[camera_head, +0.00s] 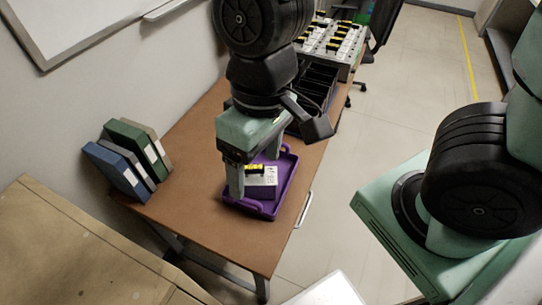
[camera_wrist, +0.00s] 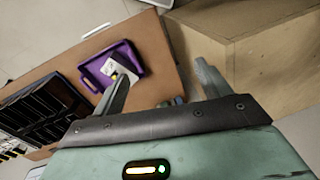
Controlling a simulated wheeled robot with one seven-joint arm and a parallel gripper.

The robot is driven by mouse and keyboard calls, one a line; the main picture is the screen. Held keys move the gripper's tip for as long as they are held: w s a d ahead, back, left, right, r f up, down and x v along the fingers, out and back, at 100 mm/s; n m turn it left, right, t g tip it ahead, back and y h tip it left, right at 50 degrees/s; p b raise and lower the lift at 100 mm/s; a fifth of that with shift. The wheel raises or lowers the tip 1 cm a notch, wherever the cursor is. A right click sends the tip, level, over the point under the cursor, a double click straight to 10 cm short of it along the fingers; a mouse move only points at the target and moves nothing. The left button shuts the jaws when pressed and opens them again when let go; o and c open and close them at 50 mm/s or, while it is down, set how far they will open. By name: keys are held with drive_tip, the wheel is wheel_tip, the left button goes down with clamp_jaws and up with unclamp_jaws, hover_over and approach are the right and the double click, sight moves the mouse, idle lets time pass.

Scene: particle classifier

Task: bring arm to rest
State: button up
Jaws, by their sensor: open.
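My gripper (camera_head: 254,178) hangs over the brown table in the head view, with its fingers apart. In the wrist view my gripper (camera_wrist: 165,88) shows both fingers spread with nothing between them. A purple tray (camera_head: 284,180) lies on the table below and behind it, and it also shows in the wrist view (camera_wrist: 93,73). A grey box with a yellow-and-black top (camera_head: 262,188) sits in the tray, partly hidden by my gripper in the head view.
Several binders (camera_head: 128,160) stand at the table's left edge by the wall. Black bins (camera_head: 316,84) and a rack of grey boxes (camera_head: 335,42) stand farther back. A large cardboard-coloured box (camera_head: 80,250) is at the front left. The brown table (camera_head: 190,205) is bare between binders and tray.

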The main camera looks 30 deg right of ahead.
drive_tip(key=shift+s+d+r+n+t+h, duration=0.2)
drive_tip(key=shift+s+d+r+n, duration=0.2)
drive_tip(key=shift+s+n, duration=0.15)
drive_tip(key=shift+s+d+r+n+t+h, duration=0.2)
drive_tip(key=shift+s+d+r+n, duration=0.15)
drive_tip(key=shift+s+n, duration=0.2)
